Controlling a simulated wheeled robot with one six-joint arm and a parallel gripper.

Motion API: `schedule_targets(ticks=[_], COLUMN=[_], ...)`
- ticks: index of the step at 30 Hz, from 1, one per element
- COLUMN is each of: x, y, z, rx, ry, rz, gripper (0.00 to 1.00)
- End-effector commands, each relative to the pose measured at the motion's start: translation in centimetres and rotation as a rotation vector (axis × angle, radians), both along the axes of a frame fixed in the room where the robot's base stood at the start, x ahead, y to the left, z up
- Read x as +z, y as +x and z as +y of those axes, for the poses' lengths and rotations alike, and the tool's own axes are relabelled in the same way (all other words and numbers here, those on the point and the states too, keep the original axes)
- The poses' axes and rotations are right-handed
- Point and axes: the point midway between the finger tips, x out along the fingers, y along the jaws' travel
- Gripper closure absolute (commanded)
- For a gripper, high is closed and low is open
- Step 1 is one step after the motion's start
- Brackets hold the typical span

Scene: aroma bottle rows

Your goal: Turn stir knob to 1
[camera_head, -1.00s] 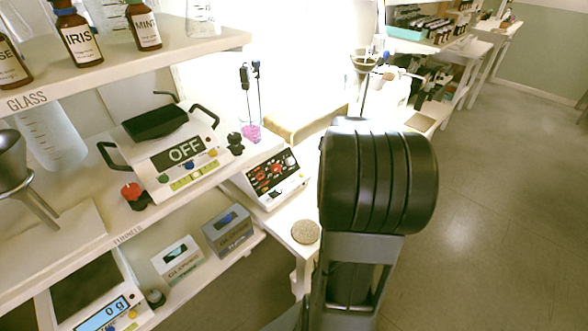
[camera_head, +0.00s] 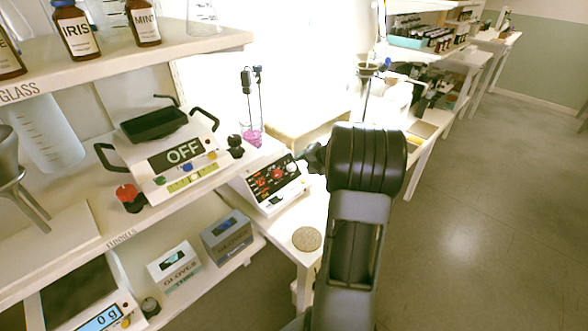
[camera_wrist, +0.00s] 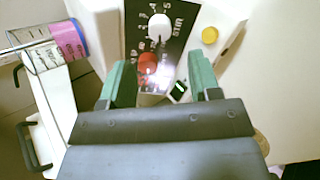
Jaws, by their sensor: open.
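The stirrer unit (camera_head: 258,196) is a white box with a black sloped panel, on the bench left of my gripper (camera_head: 312,158). In the wrist view, a white knob (camera_wrist: 159,28) sits beside lettering that seems to read STIR, with numbers around it. A red knob (camera_wrist: 148,64) sits below it in that view. My gripper's two green fingers (camera_wrist: 157,78) are apart and empty, either side of the panel's lower part. The red knob lies between them in the picture; the white knob is beyond the tips. I cannot read the white knob's exact setting.
A beaker with pink liquid (camera_head: 251,134) stands behind the unit; it also shows in the wrist view (camera_wrist: 68,40). A hotplate device reading OFF (camera_head: 160,160) is on the shelf to the left. A round cork mat (camera_head: 306,239) lies in front. The floor at right is clear.

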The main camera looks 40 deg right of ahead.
Motion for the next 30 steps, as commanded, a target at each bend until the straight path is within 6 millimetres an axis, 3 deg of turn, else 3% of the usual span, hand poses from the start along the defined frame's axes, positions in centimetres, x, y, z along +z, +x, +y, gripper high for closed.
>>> schedule_targets(ticks=[3,12,27,30], x=[-1.7,-4.1,-4.7,-4.7], y=[1.7,4.7,5.5,5.5], z=[0.4,0.9,1.1,1.1], rx=[0.002,0.0,-0.002,-0.002], ry=[0.002,0.0,0.0,0.0], rz=[0.001,0.001,-0.001,-0.001], gripper=[0.43,0.43,0.43,0.52])
